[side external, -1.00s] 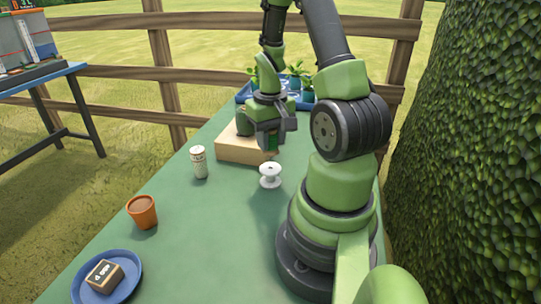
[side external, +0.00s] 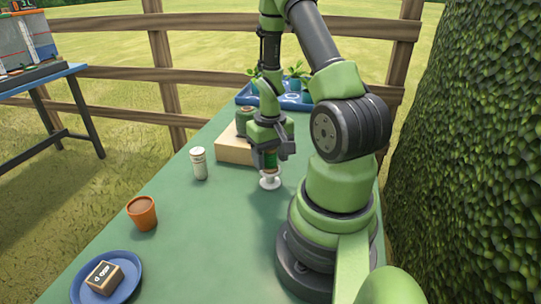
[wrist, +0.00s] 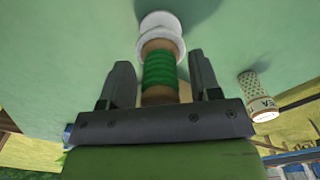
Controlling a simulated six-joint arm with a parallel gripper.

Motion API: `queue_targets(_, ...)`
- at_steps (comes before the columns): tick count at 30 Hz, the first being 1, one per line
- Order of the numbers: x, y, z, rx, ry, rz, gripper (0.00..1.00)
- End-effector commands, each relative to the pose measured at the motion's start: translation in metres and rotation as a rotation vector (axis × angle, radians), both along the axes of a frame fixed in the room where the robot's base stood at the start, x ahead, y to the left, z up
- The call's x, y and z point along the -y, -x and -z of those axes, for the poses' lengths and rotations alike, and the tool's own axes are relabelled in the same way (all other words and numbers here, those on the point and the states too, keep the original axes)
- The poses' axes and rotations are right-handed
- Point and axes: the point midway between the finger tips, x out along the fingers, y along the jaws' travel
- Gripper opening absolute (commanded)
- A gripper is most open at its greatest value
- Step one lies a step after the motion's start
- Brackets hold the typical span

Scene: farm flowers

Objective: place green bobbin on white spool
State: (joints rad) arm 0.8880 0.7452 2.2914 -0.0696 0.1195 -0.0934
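The green bobbin (wrist: 160,70), green thread with brown ends, stands on top of the white spool (wrist: 160,24) in the wrist view. In the side view the white spool (side external: 270,182) stands on the green table, with the bobbin (side external: 270,160) above it, partly hidden by my gripper. My gripper (wrist: 162,68) is around the bobbin with its two fingers spread. A gap shows between each finger and the bobbin in the wrist view. The gripper (side external: 272,152) is right above the spool in the side view.
A wooden block (side external: 233,150) with a green-sided round item (side external: 244,118) on it stands behind. A white-labelled tin (side external: 198,163), a terracotta pot (side external: 142,213) and a blue plate (side external: 126,277) with a small labelled block (side external: 104,277) lie left. A blue tray (side external: 295,103) holds plants.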

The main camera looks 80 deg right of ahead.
Motion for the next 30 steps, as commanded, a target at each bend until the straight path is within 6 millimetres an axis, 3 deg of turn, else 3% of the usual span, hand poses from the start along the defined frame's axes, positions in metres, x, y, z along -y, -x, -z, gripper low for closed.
queue_targets(7, 0.0, 0.0, -0.003, 0.001, 0.001, 0.0, 0.57)
queue_targets(11, 0.001, -0.001, -0.015, 0.002, 0.004, 0.001, 0.57)
queue_targets(24, 0.0, -0.001, -0.097, 0.006, 0.006, 0.0, 0.57)
queue_targets(30, 0.0, -0.001, -0.118, 0.002, 0.002, -0.001, 0.57)
